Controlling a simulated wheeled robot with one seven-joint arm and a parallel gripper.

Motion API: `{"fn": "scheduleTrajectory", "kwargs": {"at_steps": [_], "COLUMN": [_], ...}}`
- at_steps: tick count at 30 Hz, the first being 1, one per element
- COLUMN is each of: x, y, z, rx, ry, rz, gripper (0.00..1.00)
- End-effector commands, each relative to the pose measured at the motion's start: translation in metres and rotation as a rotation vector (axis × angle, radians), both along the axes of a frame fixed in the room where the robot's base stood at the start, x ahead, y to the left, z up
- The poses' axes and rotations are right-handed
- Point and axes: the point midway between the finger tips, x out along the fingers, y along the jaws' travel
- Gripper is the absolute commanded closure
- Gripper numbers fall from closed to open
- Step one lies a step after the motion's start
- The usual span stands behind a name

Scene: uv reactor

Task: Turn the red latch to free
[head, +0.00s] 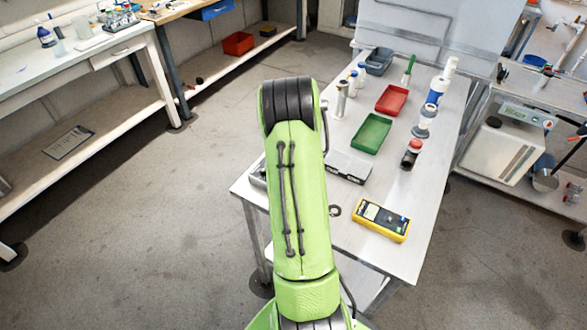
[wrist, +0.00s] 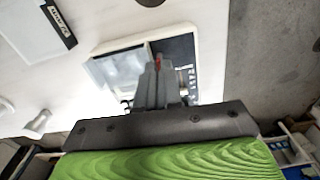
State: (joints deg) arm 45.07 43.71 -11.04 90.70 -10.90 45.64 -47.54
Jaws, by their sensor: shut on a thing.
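The latch sits on a white-framed unit (wrist: 188,42) with a pale grey panel at left and a dark panel at right. The fingers and the wide dark gripper body hide part of this unit. How far the latch is turned cannot be told. In the head view my green arm hides the gripper and the latch.
The steel table (head: 437,215) carries a yellow meter (head: 382,220), a green tray (head: 372,134), a red tray (head: 392,100), a dark bottle with a red cap (head: 411,154) and several other bottles. A black-and-white box (head: 347,167) stands close right of my arm. Floor at left is clear.

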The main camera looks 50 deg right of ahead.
Motion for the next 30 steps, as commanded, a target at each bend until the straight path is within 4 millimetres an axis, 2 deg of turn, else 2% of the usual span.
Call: {"fn": "scheduleTrajectory", "kwargs": {"at_steps": [9,21,22,26,30], "x": [0.0009,0.0011,0.0011,0.0008,0.0005], "y": [-0.0003,-0.0002,-0.0002,-0.0001,0.0001], "z": [0.0009,0.001,0.001,0.0007,0.0004], "rx": [-0.003,-0.003,-0.003,-0.002,-0.001], "ry": [-0.003,-0.003,-0.003,-0.002,-0.001], "rz": [0.066,0.071,0.071,0.07,0.069], "gripper": [1.0,1.0,0.9,0.7,0.69]}}
